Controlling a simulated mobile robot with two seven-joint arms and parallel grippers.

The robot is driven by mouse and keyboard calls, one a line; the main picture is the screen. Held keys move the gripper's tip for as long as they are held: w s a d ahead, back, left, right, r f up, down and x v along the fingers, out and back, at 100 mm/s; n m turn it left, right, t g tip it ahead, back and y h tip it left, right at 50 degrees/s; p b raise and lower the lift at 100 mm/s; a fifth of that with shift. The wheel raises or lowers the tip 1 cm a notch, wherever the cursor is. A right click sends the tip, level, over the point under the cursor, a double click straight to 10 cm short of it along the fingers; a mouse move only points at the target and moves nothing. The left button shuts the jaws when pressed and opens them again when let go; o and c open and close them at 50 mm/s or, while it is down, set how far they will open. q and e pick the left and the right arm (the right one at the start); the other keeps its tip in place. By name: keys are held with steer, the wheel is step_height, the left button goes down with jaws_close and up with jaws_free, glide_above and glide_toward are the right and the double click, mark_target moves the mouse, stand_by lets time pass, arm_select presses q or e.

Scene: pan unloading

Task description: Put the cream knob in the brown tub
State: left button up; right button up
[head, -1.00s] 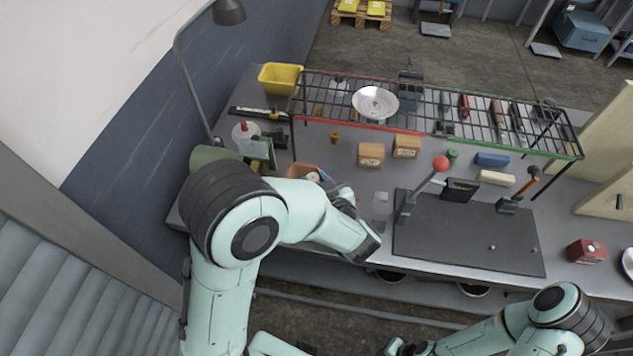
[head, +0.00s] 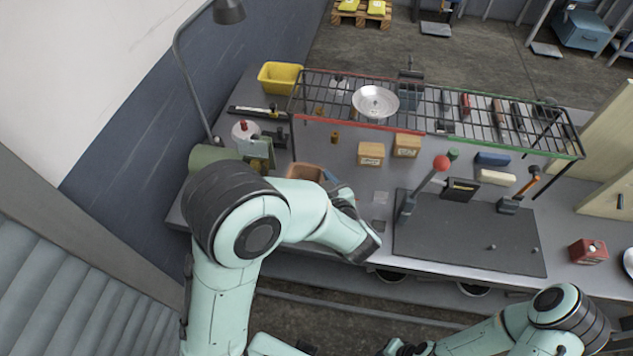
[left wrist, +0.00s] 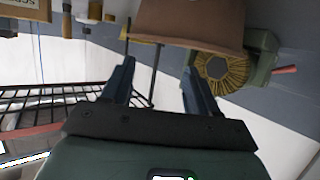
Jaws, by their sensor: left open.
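The brown tub (head: 306,171) stands on the bench behind my left forearm in the head view, its lower part hidden. In the left wrist view the tub (left wrist: 190,20) is at the top, beyond the fingertips. My left gripper (left wrist: 156,75) is open, with nothing between its two dark fingers. In the head view my arm hides most of it, close to the tub. I cannot make out the cream knob in either current view; the tub's inside is largely hidden. My right gripper (head: 404,348) is at the bottom edge of the head view, too small to read.
A wire rack (head: 440,110) spans the back of the bench. Two wooden boxes (head: 371,154) (head: 406,146) stand in front of it. A dark mat (head: 465,240) with a red-balled lever is to the right. A yellow wire wheel (left wrist: 222,72) sits beside the tub.

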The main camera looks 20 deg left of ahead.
arm_select(q)
steer(key=v, duration=1.2)
steer(key=shift+r, duration=0.4)
